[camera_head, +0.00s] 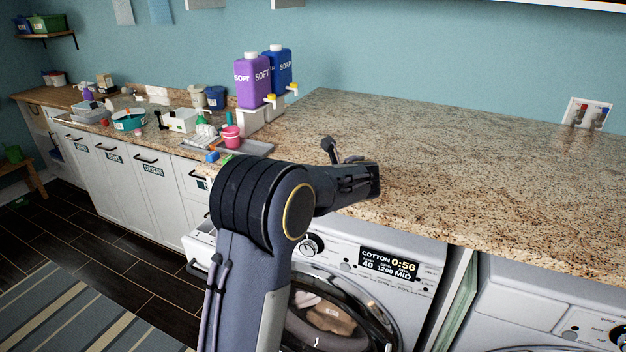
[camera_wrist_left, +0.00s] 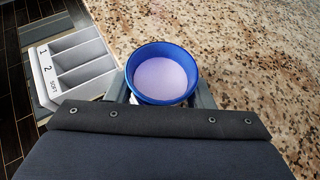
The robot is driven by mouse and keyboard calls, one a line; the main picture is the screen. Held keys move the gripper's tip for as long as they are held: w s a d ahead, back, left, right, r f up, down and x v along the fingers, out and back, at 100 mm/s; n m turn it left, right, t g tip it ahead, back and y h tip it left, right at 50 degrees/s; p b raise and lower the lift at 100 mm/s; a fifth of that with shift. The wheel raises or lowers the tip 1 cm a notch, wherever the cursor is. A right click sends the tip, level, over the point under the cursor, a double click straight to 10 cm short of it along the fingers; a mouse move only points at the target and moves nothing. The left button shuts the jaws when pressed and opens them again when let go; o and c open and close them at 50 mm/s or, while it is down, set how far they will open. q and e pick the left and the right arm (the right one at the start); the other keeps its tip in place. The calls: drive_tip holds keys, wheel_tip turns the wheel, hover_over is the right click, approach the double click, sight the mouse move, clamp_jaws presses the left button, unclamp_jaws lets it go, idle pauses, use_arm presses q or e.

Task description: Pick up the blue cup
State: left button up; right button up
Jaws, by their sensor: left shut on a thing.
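The blue cup (camera_wrist_left: 133,70) shows in the left wrist view, seen from above, with pale lilac contents inside. My left gripper (camera_wrist_left: 163,98) is shut on it, with a grey finger on each side. Speckled stone counter lies behind the cup; I cannot tell whether the cup touches it. In the head view my left arm stands in front of the counter, and the held cup and fingertips cannot be made out there. My right gripper is in neither view.
An open detergent drawer (camera_wrist_left: 80,66), marked 1, 2 and SOFT, is left of the cup. Purple (camera_head: 253,82) and blue (camera_head: 279,72) dispensers and a pink cup (camera_head: 231,137) stand at the back left. The stone counter (camera_head: 470,160) is clear to the right. A washing machine (camera_head: 405,290) stands below.

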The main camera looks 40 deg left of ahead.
use_arm(q)
drive_tip(key=shift+s+d, duration=0.15)
drive_tip(key=shift+d, duration=0.05)
drive_tip(key=o, duration=1)
drive_tip(key=b+v, duration=0.1)
drive_tip(key=v, duration=0.6)
drive_tip(key=shift+s+d+r, duration=0.1)
drive_tip(key=shift+d, duration=0.25)
drive_tip(key=shift+c, duration=0.3)
